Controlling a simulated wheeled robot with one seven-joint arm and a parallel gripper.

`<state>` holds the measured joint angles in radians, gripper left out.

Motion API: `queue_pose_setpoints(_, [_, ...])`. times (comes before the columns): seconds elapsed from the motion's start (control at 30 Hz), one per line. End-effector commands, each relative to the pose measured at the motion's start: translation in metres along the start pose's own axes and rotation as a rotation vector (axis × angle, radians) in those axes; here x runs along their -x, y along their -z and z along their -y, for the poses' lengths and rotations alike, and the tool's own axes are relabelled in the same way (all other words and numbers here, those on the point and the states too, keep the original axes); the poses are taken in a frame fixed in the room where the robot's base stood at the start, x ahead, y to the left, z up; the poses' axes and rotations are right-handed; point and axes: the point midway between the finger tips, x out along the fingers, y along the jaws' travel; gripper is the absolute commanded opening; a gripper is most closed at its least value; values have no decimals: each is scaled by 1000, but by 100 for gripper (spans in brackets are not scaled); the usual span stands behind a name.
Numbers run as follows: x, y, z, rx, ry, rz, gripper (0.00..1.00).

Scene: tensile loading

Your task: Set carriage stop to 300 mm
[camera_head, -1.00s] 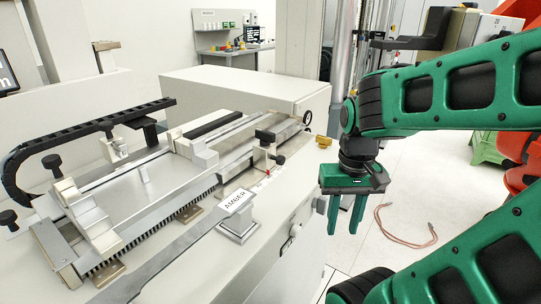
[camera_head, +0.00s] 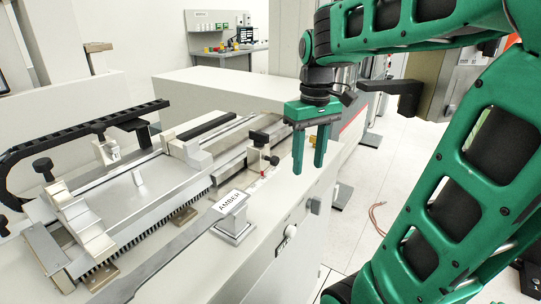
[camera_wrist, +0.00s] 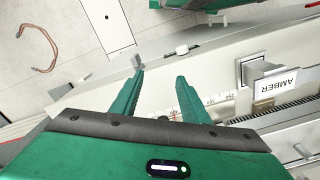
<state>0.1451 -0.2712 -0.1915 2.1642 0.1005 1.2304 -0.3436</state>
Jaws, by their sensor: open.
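The carriage stop (camera_head: 263,152) is a small block with black knobs on the rail at the front edge of the bench machine. A red mark (camera_head: 263,174) shows just below it. A printed scale (camera_wrist: 218,99) runs along the edge in the wrist view, its numbers too small to read. My gripper (camera_head: 309,168) is open and empty, fingers pointing down, to the right of the stop and apart from it. In the wrist view the open fingers (camera_wrist: 158,75) are over the bench edge, and my gripper's body hides part of the scale. The stop itself is not clear there.
An AMBER sign (camera_head: 231,203) on a metal post stands in front of the rail, left of my gripper. A toothed rack (camera_head: 150,222) and a black cable chain (camera_head: 85,132) lie farther left. A copper-coloured cable (camera_wrist: 38,45) lies on the floor.

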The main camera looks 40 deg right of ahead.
Motion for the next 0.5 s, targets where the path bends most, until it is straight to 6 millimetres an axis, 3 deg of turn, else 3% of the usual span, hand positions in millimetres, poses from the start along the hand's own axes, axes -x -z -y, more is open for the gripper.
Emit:
queue_pose_setpoints(0.03, [13, 25, 3, 78, -2, 1, 41])
queue_pose_setpoints(0.2, [49, 86, 16, 316, -7, 4, 41])
queue_pose_setpoints(0.33, [63, 111, 24, 427, -11, 5, 41])
queue_pose_setpoints(0.5, [66, 121, 27, 474, -11, 7, 41])
